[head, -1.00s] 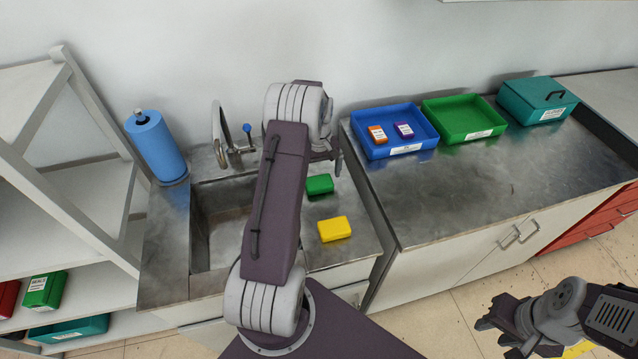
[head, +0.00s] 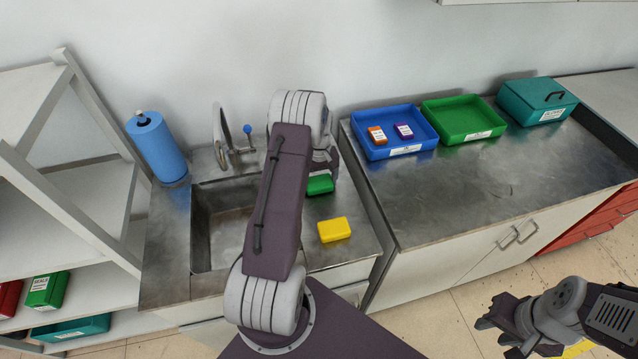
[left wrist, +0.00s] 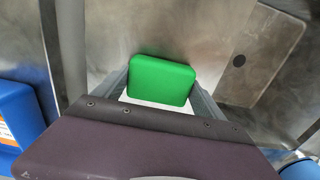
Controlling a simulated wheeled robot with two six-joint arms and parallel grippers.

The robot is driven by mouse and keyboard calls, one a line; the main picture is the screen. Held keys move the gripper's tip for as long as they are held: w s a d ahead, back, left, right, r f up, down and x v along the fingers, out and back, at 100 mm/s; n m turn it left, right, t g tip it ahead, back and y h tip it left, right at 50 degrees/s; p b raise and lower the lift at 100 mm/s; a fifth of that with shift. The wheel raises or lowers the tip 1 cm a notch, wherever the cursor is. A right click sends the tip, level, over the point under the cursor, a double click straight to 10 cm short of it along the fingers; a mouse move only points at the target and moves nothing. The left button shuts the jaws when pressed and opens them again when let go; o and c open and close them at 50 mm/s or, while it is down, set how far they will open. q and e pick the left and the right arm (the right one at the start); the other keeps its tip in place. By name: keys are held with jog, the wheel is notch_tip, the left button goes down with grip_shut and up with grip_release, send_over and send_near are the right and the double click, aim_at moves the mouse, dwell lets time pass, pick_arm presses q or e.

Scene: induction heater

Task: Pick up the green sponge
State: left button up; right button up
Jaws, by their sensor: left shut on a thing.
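The green sponge (head: 320,186) lies on the metal counter right of the sink, partly covered by my left arm in the head view. In the left wrist view, the green sponge (left wrist: 161,78) sits between the two fingers of my left gripper (left wrist: 163,92), which is shut on it. A white underside shows along its near edge. In the head view my left gripper (head: 325,172) is over the sponge, its fingers mostly hidden. My right gripper (head: 494,333) is at the lower right, open and empty, away from the counter.
A yellow sponge (head: 334,230) lies just in front of the green one. The sink (head: 222,218) and faucet (head: 222,138) are to the left, with a blue paper roll (head: 156,148). A blue tray (head: 425,127) and green tray (head: 485,117) stand on the right counter.

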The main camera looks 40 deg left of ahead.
aim_at(320, 181)
pick_arm(q)
notch_tip(320, 181, up, 4)
jog(key=shift+d+f+b, duration=0.1)
jog(key=shift+b, duration=0.4)
jog(key=s+d+r+b, duration=0.1)
jog(key=s+d+r, duration=0.1)
jog(key=d+r, duration=0.4)
jog(key=d, duration=0.5)
jog(key=shift+d+r+b, duration=0.2)
jog(key=shift+r+b, duration=0.15)
jog(key=shift+r, duration=0.05)
jog(key=o, duration=0.8)
jog(key=c, duration=0.6)
pick_arm(e)
notch_tip(320, 181, down, 3)
jog(key=shift+r, duration=0.1)
pick_arm(q)
jog(key=shift+c, duration=0.4)
pick_arm(e)
jog(key=o, duration=0.3)
